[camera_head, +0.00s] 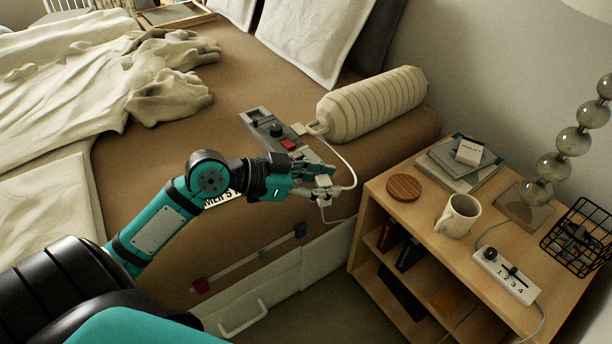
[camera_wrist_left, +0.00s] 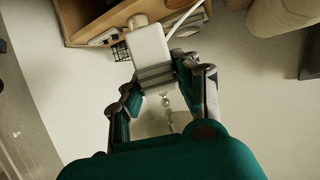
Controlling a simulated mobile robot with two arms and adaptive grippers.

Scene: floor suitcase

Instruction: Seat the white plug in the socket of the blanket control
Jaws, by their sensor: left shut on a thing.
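My left gripper (camera_head: 322,180) is shut on the white plug (camera_head: 323,181), above the bed's edge near the nightstand. In the head view the blanket control (camera_head: 268,128), a grey panel with a black knob and a red button, lies on the bed behind the gripper. The gripper partly hides its near end; I cannot make out its socket. The plug is apart from the visible panel.
A ribbed cream bolster (camera_head: 372,103) lies behind the control, and the white cord (camera_head: 348,165) loops near it. The wooden nightstand (camera_head: 385,207) at right holds a mug (camera_head: 458,215), a coaster (camera_head: 403,187), books and a numbered power strip (camera_head: 505,275). A rail (camera_head: 250,261) runs along the bed's side.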

